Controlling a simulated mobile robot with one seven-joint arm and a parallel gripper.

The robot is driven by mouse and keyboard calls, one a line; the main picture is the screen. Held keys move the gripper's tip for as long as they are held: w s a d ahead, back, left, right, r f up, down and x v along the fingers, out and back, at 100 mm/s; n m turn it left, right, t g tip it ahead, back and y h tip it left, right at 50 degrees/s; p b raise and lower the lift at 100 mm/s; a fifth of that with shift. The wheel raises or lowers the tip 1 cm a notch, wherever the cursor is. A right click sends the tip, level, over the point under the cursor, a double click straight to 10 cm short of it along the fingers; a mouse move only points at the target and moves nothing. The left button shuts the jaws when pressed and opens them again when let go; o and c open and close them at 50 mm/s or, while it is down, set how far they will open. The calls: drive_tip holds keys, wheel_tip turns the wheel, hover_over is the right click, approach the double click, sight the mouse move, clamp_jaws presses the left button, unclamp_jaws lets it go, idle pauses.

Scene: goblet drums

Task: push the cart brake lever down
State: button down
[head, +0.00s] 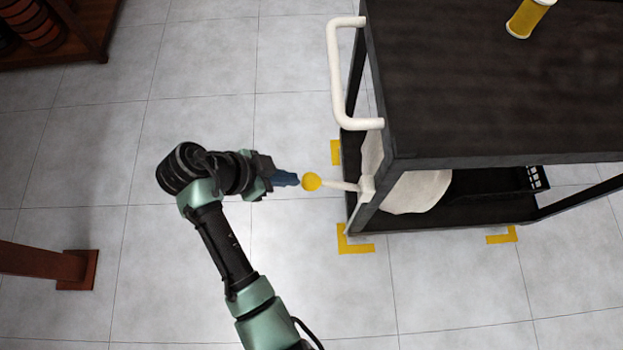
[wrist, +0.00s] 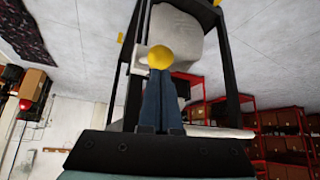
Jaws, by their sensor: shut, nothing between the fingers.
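The cart (head: 480,80) is dark, with a white push handle (head: 333,65) on its left end. The brake lever (head: 343,185) is a white rod ending in a yellow knob (head: 311,181), sticking out to the left from the cart's near left post. My gripper (head: 294,180) is shut and empty, its blue fingers pointing right at the knob. In the wrist view the knob (wrist: 160,57) shows just beyond the tips of the fingers (wrist: 160,76). I cannot tell whether the tips touch it.
A white sack-like thing (head: 415,190) lies on the lower shelf. Yellow floor marks (head: 355,245) lie by the cart's corners. A brown wooden stand (head: 45,262) is at the left; the tiled floor between is clear.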

sight(304, 182)
drive_tip(key=b+x, duration=0.2)
drive_tip(key=x, duration=0.1)
drive_tip(key=shift+d+f, duration=0.15)
drive_tip(key=shift+f, duration=0.25)
drive_tip(key=shift+w+d+f+b, duration=0.2)
drive_tip(key=shift+d+f+b, duration=0.1)
drive_tip(key=shift+d+b, duration=0.15)
drive_tip(key=shift+a+f+b, duration=0.1)
drive_tip(key=shift+f+b, duration=0.25)
drive_tip(key=shift+f, duration=0.1)
wheel_tip(304, 182, down, 4)
drive_tip(key=b, duration=0.2)
drive_tip(key=shift+r+b, duration=0.15)
drive_tip(key=shift+b, duration=0.15)
drive_tip(key=shift+r, duration=0.1)
